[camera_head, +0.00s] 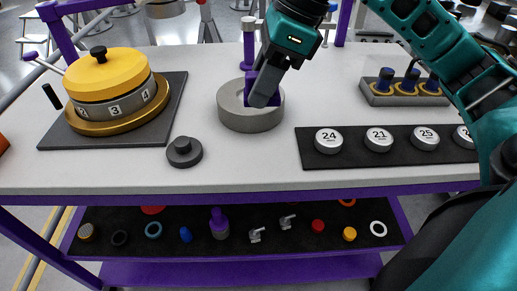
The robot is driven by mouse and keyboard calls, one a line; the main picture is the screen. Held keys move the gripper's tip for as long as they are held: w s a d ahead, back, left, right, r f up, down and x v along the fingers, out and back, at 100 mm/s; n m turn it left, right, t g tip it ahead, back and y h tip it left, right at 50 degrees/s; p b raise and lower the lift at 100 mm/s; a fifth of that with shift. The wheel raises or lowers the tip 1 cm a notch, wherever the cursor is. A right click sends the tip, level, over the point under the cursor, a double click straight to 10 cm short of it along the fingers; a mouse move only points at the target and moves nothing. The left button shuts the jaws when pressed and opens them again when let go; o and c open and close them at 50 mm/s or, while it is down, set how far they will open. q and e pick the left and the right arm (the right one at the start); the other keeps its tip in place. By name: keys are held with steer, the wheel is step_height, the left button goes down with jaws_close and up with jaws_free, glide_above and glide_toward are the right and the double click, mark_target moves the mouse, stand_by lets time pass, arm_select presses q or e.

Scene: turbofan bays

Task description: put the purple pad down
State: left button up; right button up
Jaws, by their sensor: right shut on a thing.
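My right gripper (264,88) comes in from the upper right and points down into a round grey holder (249,121) at the middle of the white tabletop. It is shut on the purple pad (249,80), which shows only in part behind the dark finger. The pad is at the holder's opening. I cannot tell whether it touches the bottom inside, as the finger and the rim hide its lower part. My left gripper is not in view.
A yellow-lidded pot (107,75) stands on a dark mat (60,134) at left. A dark grey knobbed weight (184,152) lies near the front. A black strip (308,150) with numbered white discs is at right, a blue-pegged block (405,97) behind it. A lower shelf (275,246) holds small parts.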

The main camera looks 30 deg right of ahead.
steer(key=b, duration=0.1)
glide_above(253, 160)
steer(key=s+d, duration=0.1)
step_height(253, 160, down, 9)
steer(key=shift+d+r, duration=0.15)
steer(key=shift+f, duration=0.6)
step_height(253, 160, down, 4)
steer(key=shift+f+b, duration=0.1)
steer(key=shift+b, duration=0.55)
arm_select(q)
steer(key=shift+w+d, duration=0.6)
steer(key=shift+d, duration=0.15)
arm_select(e)
steer(key=shift+f, duration=0.1)
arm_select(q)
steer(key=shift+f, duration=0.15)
arm_select(e)
steer(key=o, duration=0.9)
steer(key=shift+o, duration=0.2)
